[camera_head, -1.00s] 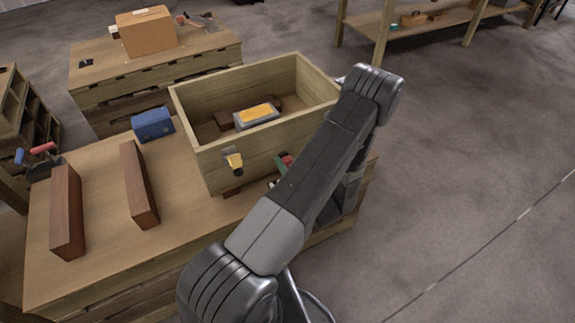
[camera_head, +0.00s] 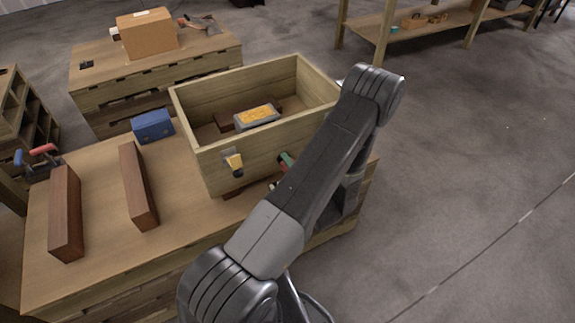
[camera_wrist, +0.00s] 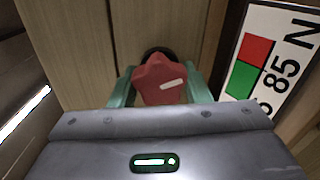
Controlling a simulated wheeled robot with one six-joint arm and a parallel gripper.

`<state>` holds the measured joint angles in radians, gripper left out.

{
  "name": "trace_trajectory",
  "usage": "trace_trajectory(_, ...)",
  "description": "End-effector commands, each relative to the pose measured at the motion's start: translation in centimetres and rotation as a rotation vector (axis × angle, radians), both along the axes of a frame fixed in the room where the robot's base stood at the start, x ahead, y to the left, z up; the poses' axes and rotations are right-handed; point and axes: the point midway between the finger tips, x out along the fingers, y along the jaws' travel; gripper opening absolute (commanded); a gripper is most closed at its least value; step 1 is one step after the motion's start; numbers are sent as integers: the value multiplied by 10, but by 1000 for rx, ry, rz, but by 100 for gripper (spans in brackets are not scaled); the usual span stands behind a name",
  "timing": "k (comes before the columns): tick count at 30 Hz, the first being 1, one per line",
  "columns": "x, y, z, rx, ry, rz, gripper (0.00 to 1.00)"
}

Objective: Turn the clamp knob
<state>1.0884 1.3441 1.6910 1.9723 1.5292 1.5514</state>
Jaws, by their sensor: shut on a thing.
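The clamp knob (camera_wrist: 160,82) is red and star-shaped, with a pale bar mark on its face pointing right and slightly up. It stands out from the wooden wall in the wrist view. My gripper (camera_wrist: 159,76) has one green finger on each side of the knob and is shut on it. The wooden box (camera_head: 222,160) stands on the workbench, and my gripper is at its near side, mostly hidden behind my arm in the head view. A bit of green finger shows there beside the arm, and the knob is hardly visible.
A white label (camera_wrist: 274,62) with red and green squares and "85 N" is right of the knob. A grey-and-yellow block (camera_head: 257,116) lies inside. Two brown bars (camera_head: 139,187) and a blue box (camera_head: 152,126) are left.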

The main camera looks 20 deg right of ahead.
Motion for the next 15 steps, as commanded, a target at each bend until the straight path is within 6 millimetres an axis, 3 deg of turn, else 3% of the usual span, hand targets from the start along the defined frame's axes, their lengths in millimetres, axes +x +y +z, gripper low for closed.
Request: trace_trajectory(15,0,-1,0,301,25,-2,20)
